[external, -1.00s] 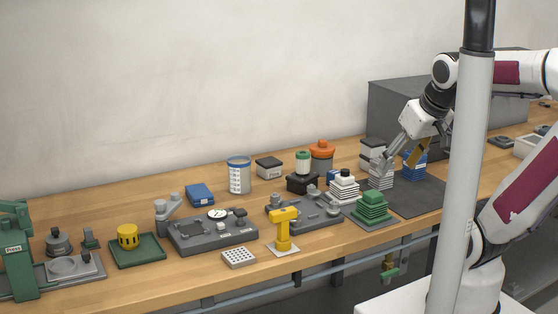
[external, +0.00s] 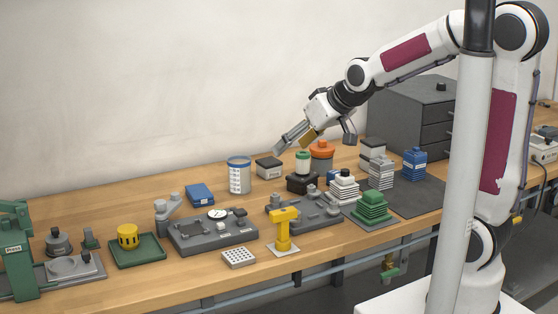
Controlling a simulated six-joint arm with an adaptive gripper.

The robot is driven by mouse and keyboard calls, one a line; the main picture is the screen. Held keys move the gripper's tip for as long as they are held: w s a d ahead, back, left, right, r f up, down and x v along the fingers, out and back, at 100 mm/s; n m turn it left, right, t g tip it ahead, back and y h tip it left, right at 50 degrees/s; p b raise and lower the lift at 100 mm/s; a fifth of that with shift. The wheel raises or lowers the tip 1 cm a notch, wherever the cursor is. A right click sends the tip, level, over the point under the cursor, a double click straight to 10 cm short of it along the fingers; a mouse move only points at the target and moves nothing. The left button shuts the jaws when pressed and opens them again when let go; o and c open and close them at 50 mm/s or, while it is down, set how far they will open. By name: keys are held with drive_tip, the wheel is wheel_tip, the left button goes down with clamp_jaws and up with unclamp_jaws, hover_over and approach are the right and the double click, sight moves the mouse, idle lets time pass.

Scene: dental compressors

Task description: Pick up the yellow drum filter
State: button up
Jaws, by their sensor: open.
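The yellow drum filter (external: 128,237) is a short yellow cylinder with dark slots. It stands upright on a green tray (external: 152,251) at the left of the bench. My gripper (external: 312,146) is open and empty. It is in the air over the back middle of the bench, near the orange-lidded container, far to the right of the yellow drum filter. Nothing hides the filter in this view.
A green press (external: 20,255) stands left of the tray, and a grey gauge fixture (external: 212,232) stands right of it. Bare bench lies behind the tray.

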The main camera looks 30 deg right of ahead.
drive_tip(key=w+a+f+n+y, duration=0.1)
drive_tip(key=w+a+f, duration=0.2)
drive_tip(key=w+a, duration=0.45)
drive_tip(key=n+t+y, duration=0.3)
drive_tip(key=y, duration=0.1)
approach(136, 232)
drive_tip(key=x, duration=0.4)
drive_tip(key=shift+w+a+r, duration=0.2)
drive_tip(key=shift+a+r, duration=0.05)
drive_tip(key=shift+a, duration=0.2)
drive_tip(key=shift+w+a+f+h, duration=0.15)
drive_tip(key=shift+w+a+f, duration=0.15)
drive_tip(key=shift+w, duration=0.2)
drive_tip(key=shift+w+a+f+h, duration=0.15)
drive_tip(key=shift+w+a+f, duration=0.05)
drive_tip(key=shift+w+a, duration=0.2)
drive_tip(key=shift+w+f, duration=0.1)
drive_tip(key=shift+w, duration=0.05)
drive_tip(key=shift+f+x, duration=0.2)
drive_tip(key=shift+x, duration=2.3)
